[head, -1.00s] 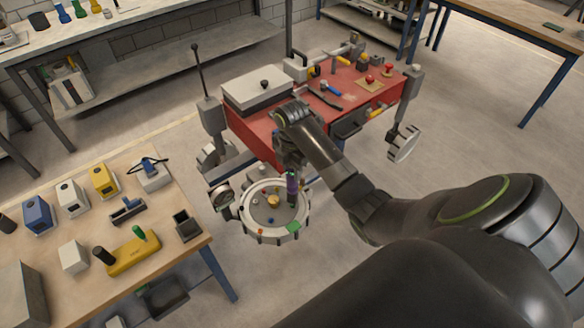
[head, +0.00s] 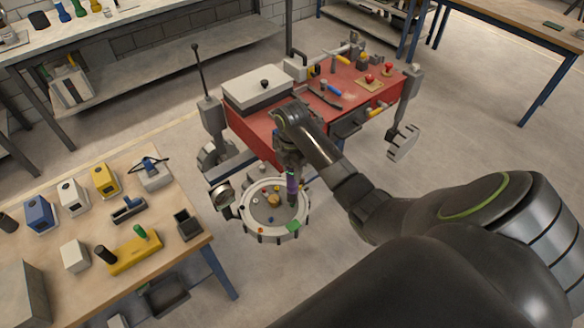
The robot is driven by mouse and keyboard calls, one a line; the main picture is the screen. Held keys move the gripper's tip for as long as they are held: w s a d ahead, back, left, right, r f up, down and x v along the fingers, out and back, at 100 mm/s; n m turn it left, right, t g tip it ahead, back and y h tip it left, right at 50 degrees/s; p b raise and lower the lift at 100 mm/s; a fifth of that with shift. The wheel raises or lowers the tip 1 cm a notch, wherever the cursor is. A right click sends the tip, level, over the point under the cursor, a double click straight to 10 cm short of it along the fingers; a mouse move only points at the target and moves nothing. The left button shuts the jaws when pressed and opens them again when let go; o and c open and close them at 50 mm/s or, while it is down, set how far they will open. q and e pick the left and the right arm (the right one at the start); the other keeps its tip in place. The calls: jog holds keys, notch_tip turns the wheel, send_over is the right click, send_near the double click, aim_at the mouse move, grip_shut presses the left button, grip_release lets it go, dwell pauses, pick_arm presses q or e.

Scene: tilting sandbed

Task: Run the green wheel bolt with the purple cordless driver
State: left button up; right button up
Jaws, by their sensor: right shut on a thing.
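My right gripper (head: 291,168) is shut on the purple cordless driver (head: 292,186), seen from above and partly hidden by my wrist. The driver points down over the right part of a round, pale-rimmed wheel (head: 250,226) with a grey face. I cannot tell whether its tip touches a bolt. Several small coloured dots sit on the wheel's face, with a yellow hub near the middle. A green patch (head: 293,226) lies on the near right rim; I cannot tell whether it is the green bolt. My left gripper is not in view.
Behind the wheel stands a red bed (head: 350,88) with tools and a grey box (head: 260,88) on top. A wooden table (head: 100,212) at the left holds coloured blocks and a yellow holder (head: 134,256). Open floor lies at the right.

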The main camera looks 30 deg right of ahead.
jog(key=shift+f, duration=0.45)
dwell(0.5)
jog(key=shift+p, duration=0.35)
dwell(0.5)
jog(key=shift+r, duration=3.05)
